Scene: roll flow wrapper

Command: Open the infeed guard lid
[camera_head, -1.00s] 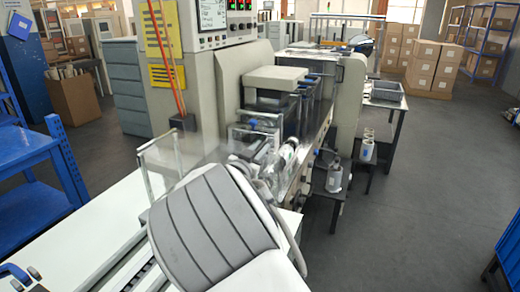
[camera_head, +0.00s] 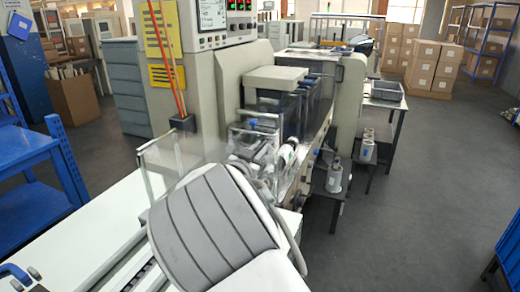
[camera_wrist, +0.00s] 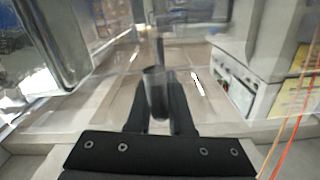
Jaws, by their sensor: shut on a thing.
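The infeed guard lid is a clear panel (camera_head: 168,158) at the left of the machine's infeed in the head view, partly hidden by my arm. In the wrist view, clear sheet and edges cross the picture around my gripper (camera_wrist: 160,112). Its two dark fingers are closed around a short grey upright handle (camera_wrist: 154,82), which stands between them. My arm hides the fingers in the head view. How far the lid is raised is hard to tell, because it is transparent.
The wrapper's tall control housing (camera_head: 213,85) with orange cords stands behind the infeed. A white conveyor table (camera_head: 85,225) lies at the front left. A blue bench (camera_head: 35,165) is at the far left. The floor on the right (camera_head: 410,210) is clear.

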